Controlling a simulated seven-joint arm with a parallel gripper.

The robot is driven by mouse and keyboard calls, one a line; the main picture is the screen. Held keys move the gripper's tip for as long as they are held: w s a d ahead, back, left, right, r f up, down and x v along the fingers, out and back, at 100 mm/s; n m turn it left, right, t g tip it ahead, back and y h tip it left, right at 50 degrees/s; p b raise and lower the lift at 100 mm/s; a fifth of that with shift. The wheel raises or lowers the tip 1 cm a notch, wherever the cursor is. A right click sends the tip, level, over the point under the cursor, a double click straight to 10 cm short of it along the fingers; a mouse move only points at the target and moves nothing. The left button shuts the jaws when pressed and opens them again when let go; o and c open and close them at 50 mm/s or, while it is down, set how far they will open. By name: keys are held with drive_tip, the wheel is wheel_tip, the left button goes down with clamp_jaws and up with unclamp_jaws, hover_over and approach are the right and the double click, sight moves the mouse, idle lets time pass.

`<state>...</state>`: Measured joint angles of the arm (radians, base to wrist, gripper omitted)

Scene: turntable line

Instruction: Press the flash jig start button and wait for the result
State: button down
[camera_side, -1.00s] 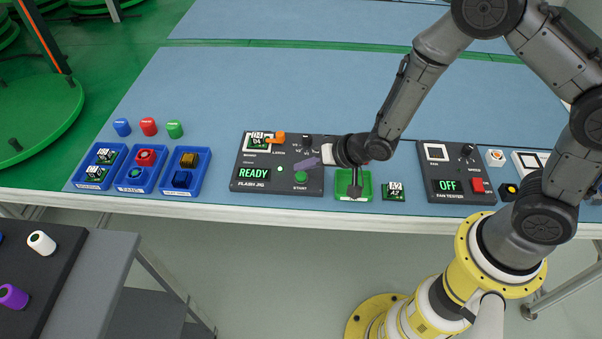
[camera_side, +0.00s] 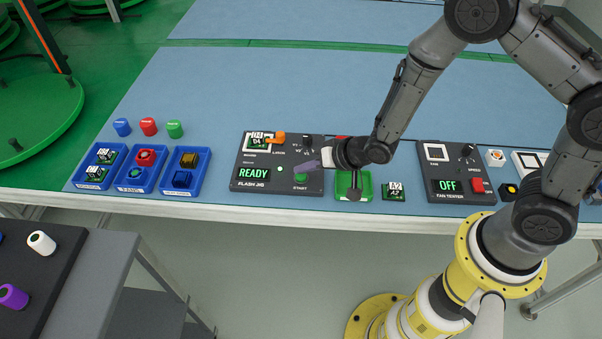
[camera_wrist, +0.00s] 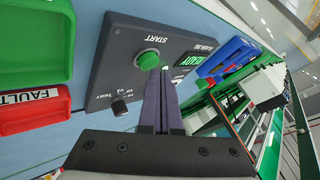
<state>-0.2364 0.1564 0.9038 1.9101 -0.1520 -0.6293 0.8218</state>
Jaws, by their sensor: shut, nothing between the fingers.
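The flash jig (camera_side: 268,178) is a dark panel whose green display reads READY. Its green START button (camera_side: 301,177) is at the lower right of the panel; the button also shows in the wrist view (camera_wrist: 147,60). A board marked 04 (camera_side: 258,139) sits in the jig's socket, beside the orange latch (camera_side: 279,138). My gripper (camera_side: 297,170) is shut and empty. Its purple fingertips are right by the START button, tilted down toward it. In the wrist view the tips (camera_wrist: 161,72) appear just beside the button; I cannot tell whether they touch it.
A green tray (camera_side: 367,189) and a board marked 42 (camera_side: 394,192) lie right of the jig. The fan tester (camera_side: 456,175), showing OFF, stands further right. Blue bins (camera_side: 186,172) with parts stand at the left. The blue table behind the jig is clear.

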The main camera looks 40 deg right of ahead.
sight(305, 177)
drive_tip(key=shift+f, duration=0.4)
idle(0.9)
drive_tip(key=shift+r, duration=0.85)
drive_tip(key=shift+r, duration=2.5)
